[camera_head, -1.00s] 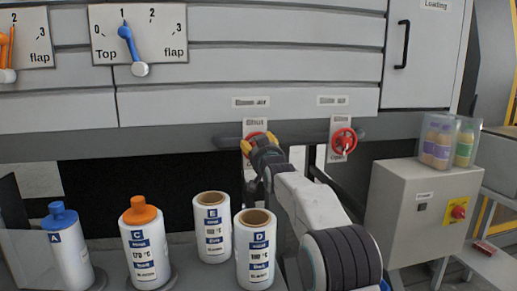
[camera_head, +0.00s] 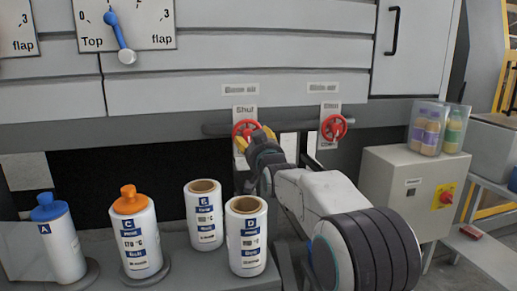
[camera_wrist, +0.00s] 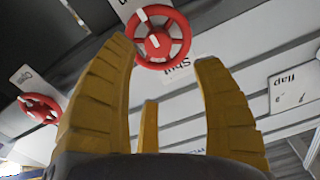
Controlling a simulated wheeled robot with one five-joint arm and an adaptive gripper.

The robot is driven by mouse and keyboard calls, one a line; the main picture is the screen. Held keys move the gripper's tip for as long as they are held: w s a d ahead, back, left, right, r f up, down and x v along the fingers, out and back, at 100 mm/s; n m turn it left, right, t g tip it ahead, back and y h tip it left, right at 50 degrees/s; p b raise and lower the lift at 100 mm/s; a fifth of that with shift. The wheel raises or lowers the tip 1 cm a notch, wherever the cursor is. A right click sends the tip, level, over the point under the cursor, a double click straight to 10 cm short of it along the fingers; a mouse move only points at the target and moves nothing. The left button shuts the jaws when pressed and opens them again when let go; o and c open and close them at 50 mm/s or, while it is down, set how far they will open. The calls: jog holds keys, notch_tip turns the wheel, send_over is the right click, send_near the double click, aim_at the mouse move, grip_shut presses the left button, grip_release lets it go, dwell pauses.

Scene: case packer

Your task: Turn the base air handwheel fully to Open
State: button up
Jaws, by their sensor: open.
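Two red handwheels are on the machine front. The left one (camera_head: 245,130) has a "Shut" plate above it, and the blurred label over it seems to read "Base air". My gripper (camera_head: 263,136) is open, just in front of its right and lower side, and hides part of it. In the wrist view this handwheel (camera_wrist: 174,42) lies beyond the spread yellow fingers (camera_wrist: 163,60), with a white mark on its rim at upper left. No finger is clearly seen gripping it; contact cannot be told. The right handwheel (camera_head: 334,127) also shows in the wrist view (camera_wrist: 40,109).
A grey pipe (camera_head: 290,126) runs behind the wheels. Bottles and white canisters (camera_head: 205,228) stand at the lower left. A grey control box (camera_head: 390,195) with a red knob and a clear bottle case (camera_head: 438,128) stand at the right. A flap dial (camera_head: 140,25) is above.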

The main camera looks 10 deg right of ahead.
jog(key=shift+s, duration=2.4)
jog(key=shift+r, duration=0.1)
jog(key=s+r+n+g+p, duration=0.1)
jog(key=s+g+p, duration=0.6)
jog(key=s+p, duration=0.6)
jog(key=s+n+g+p, duration=0.1)
jog(key=s+g+p, duration=0.6)
jog(key=s, duration=2.1)
jog(key=p, duration=0.6)
jog(key=shift+s+r+n, duration=0.3)
jog(key=shift+r+n, duration=0.05)
jog(key=shift+n, duration=0.05)
